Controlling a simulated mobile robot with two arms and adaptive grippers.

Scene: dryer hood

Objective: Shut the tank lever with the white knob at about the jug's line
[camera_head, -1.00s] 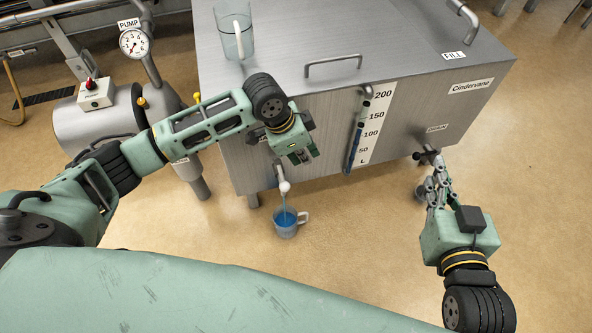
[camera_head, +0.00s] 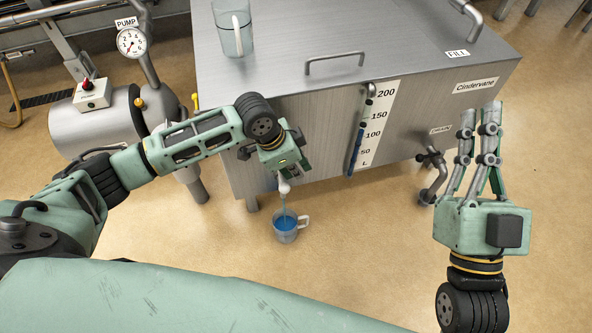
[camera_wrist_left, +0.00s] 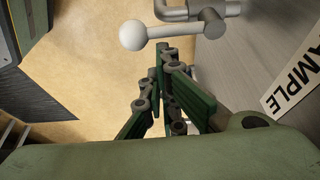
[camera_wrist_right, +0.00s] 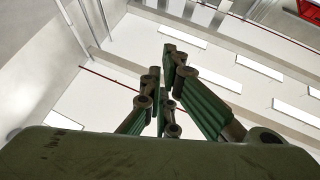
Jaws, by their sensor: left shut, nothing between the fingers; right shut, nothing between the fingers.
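The steel tank (camera_head: 310,115) has a sample lever with a white knob (camera_head: 284,187) low on its front, above the jug. In the left wrist view the white knob (camera_wrist_left: 132,36) sits on a short bar (camera_wrist_left: 178,29) beside the tap pipe (camera_wrist_left: 180,12). Blue liquid runs down into the jug (camera_head: 287,234), a cup with a handle on the floor. My left gripper (camera_head: 283,172) is shut and empty, close to the knob; the left wrist view shows a gap between them.
A drain valve (camera_head: 435,175) sticks out at the tank's lower right. A level gauge (camera_head: 359,135) runs down the front. A clear pitcher (camera_head: 232,35) and a handle (camera_head: 335,62) are on top. The pump (camera_head: 95,125) stands left. The floor in front is open.

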